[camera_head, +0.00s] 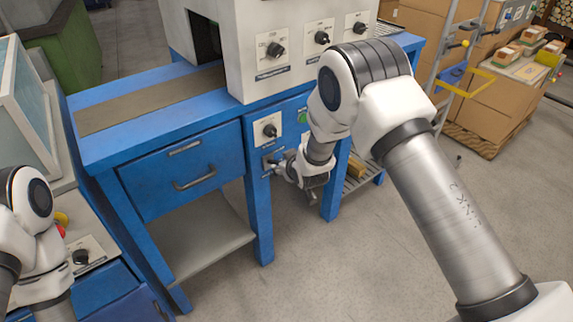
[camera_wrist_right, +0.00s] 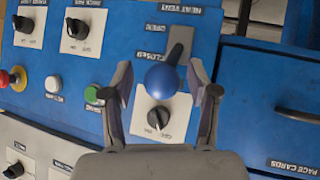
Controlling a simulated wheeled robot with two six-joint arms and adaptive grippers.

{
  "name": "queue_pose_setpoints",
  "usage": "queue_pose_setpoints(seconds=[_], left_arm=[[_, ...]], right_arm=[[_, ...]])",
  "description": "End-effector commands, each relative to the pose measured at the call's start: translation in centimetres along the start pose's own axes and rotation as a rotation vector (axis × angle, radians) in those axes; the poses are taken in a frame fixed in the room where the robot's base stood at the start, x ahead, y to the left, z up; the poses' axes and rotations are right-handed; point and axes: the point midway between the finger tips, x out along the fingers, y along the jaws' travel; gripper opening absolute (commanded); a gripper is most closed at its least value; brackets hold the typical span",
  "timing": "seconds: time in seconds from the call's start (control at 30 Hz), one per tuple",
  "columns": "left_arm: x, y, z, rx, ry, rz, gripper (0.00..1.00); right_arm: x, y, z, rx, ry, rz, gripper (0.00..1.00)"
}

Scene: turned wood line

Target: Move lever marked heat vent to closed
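The heat vent lever has a blue ball knob (camera_wrist_right: 162,81) on a grey plate (camera_wrist_right: 180,43) in the right wrist view. Its label (camera_wrist_right: 180,8) shows upside down, with open and closed marks beside the plate. The knob stands out toward the camera, so I cannot tell exactly which mark the lever is at. My right gripper (camera_wrist_right: 163,95) is open, with one finger on each side of the knob and gaps visible. In the head view my right gripper (camera_head: 284,168) is at the blue machine's front. My left gripper is out of view; only its arm shows at lower left.
A black rotary knob (camera_wrist_right: 158,118) lies just below the ball. A green button (camera_wrist_right: 93,94), a white button and a red stop button (camera_wrist_right: 17,79) are to the left. A drawer (camera_head: 186,170) with a handle is left of the panel. Open floor lies in front.

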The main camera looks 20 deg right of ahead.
Motion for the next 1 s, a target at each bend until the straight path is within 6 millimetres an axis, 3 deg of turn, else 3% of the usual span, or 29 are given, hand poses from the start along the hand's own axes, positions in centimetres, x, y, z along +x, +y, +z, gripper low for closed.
queue_pose_setpoints(seconds=[0.27, 0.37, 0.7, 0.83, 1.0], left_arm=[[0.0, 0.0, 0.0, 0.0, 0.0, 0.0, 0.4], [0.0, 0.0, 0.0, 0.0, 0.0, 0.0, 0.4], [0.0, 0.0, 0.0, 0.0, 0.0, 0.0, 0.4], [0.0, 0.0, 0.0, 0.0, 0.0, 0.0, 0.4], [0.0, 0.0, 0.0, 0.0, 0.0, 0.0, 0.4]], right_arm=[[-0.4, -0.1, 0.2, -0.001, -0.004, -0.001, 0.59], [-1.9, -0.1, 0.1, -0.002, -0.004, -0.001, 0.59], [-10.1, 0.0, 0.0, -0.001, -0.002, -0.001, 0.59], [-11.7, 0.0, 0.1, -0.001, -0.002, 0.0, 0.59], [-12.0, 0.0, 0.1, 0.0, -0.002, 0.0, 0.59]])
